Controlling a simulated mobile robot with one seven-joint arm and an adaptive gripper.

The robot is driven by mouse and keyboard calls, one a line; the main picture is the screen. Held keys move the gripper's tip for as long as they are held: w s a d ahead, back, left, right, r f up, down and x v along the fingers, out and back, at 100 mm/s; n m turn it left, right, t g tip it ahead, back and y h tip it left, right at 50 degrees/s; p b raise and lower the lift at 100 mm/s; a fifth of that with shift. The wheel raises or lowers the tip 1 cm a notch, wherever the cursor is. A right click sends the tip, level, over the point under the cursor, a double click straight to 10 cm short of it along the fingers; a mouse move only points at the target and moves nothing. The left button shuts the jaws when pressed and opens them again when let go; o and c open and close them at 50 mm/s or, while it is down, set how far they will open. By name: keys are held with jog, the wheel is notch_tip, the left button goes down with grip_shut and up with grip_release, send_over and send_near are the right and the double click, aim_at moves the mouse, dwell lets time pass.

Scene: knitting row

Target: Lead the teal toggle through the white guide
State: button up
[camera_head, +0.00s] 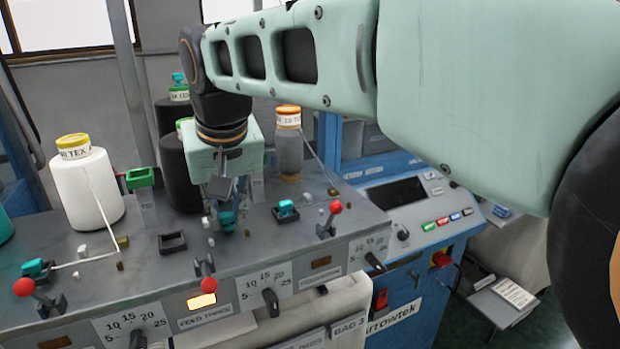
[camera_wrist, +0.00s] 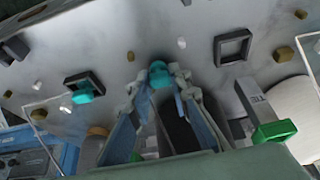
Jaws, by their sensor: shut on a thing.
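My gripper (camera_head: 227,219) is shut on a teal toggle (camera_head: 226,221) just above the grey deck. In the wrist view the toggle (camera_wrist: 160,72) sits between the fingertips (camera_wrist: 160,84), its upper part showing. A small white guide (camera_head: 205,222) stands on the deck just left of the toggle. It also shows in the wrist view (camera_wrist: 181,43), close beyond the toggle and apart from it. An empty black square holder (camera_head: 172,242) lies farther left. I cannot make out a thread on the held toggle.
Another teal toggle (camera_head: 286,208) sits in a black holder to the right, and one (camera_head: 36,267) at far left. Red-knobbed levers (camera_head: 207,265) stand along the front edge. A green-topped post (camera_head: 141,178) and yarn cones (camera_head: 84,190) stand behind. Small brass pegs (camera_head: 211,242) dot the deck.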

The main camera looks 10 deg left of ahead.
jog(key=shift+s+a, duration=0.1)
jog(key=shift+s+a+p, duration=0.2)
jog(key=shift+s+a, duration=0.3)
jog(key=shift+a, duration=0.25)
jog(key=shift+s+a+p, duration=0.15)
jog(key=shift+s+a, duration=0.3)
jog(key=shift+a, duration=0.35)
jog(key=shift+s+a+p, duration=0.2)
jog(key=shift+s+a, duration=0.3)
jog(key=shift+a, duration=0.25)
